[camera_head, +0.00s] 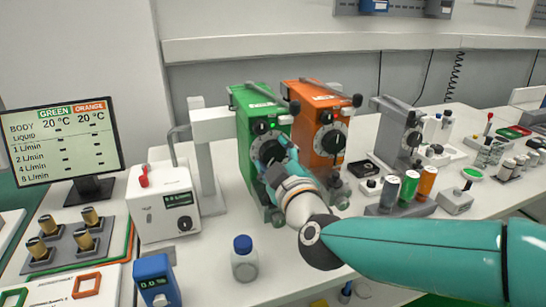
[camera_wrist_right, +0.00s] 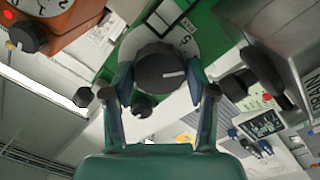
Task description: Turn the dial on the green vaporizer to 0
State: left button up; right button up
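The green vaporizer (camera_head: 252,105) stands on the counter left of the orange one; its body also shows in the right wrist view (camera_wrist_right: 209,30). Its black dial (camera_wrist_right: 160,68) has a white line pointing right in the tilted wrist view. Part of the white scale shows behind it, but I cannot read the setting. My right gripper (camera_head: 274,154) is at the front of the green vaporizer. In the wrist view its two fingers (camera_wrist_right: 160,77) lie along both sides of the dial, seemingly touching it. In the head view the gripper covers part of the dial. My left gripper is out of view.
The orange vaporizer (camera_head: 315,118) stands close to the right. A white box (camera_head: 163,213) with a red knob stands left, beside a monitor (camera_head: 62,142). A blue-capped bottle (camera_head: 244,262) stands in front. Several coloured cylinders (camera_head: 408,188) stand right of my arm.

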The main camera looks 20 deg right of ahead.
jog(key=c, duration=0.6)
jog(key=shift+o, duration=0.2)
